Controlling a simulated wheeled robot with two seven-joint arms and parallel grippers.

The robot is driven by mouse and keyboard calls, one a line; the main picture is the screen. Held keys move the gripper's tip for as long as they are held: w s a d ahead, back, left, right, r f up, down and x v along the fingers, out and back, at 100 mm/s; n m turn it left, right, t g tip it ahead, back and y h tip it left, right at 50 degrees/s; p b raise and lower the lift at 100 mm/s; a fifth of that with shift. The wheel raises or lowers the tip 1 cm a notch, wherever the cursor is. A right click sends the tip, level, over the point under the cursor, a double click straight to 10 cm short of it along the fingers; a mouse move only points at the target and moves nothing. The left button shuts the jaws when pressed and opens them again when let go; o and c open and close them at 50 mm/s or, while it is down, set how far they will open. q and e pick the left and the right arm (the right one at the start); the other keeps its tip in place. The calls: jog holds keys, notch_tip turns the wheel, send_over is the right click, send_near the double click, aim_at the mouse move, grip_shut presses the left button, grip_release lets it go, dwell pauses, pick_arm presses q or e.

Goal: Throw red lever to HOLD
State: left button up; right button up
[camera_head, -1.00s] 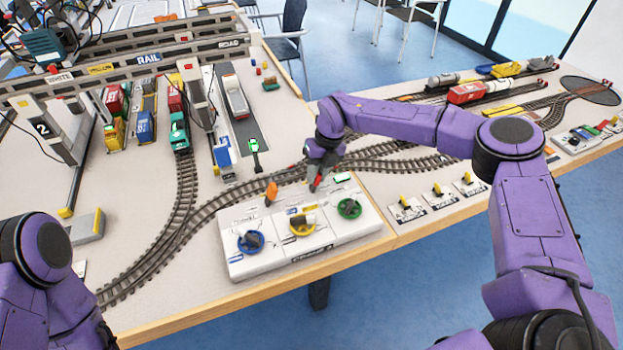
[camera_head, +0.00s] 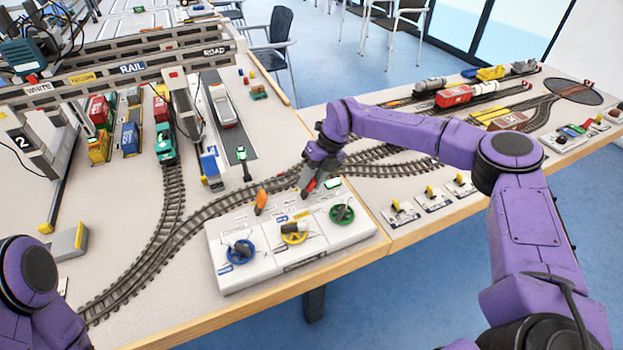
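The red lever (camera_head: 311,184) stands on the back right part of the white control box (camera_head: 265,267), and only a bit of its red handle shows. My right gripper (camera_head: 309,186) reaches down to it from behind and above, with its fingers around or right beside the handle. I cannot tell from here whether the fingers are closed on it. The lever's base and position labels are too small to read. Of my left arm, only purple links show at the lower left; its gripper is out of view.
An orange lever (camera_head: 261,202) stands left of the red one. Blue (camera_head: 240,251), yellow (camera_head: 294,232) and green (camera_head: 342,214) handwheels line the box front. Curved track (camera_head: 165,235) runs behind the box. Small yellow switches (camera_head: 397,206) sit to the right.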

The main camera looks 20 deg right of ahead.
jog(key=b+v, duration=0.1)
jog(key=v, duration=0.9)
jog(key=shift+d+r+b, duration=0.15)
jog(key=shift+r+b, duration=0.05)
jog(key=shift+b, duration=0.2)
jog(key=shift+r, duration=0.1)
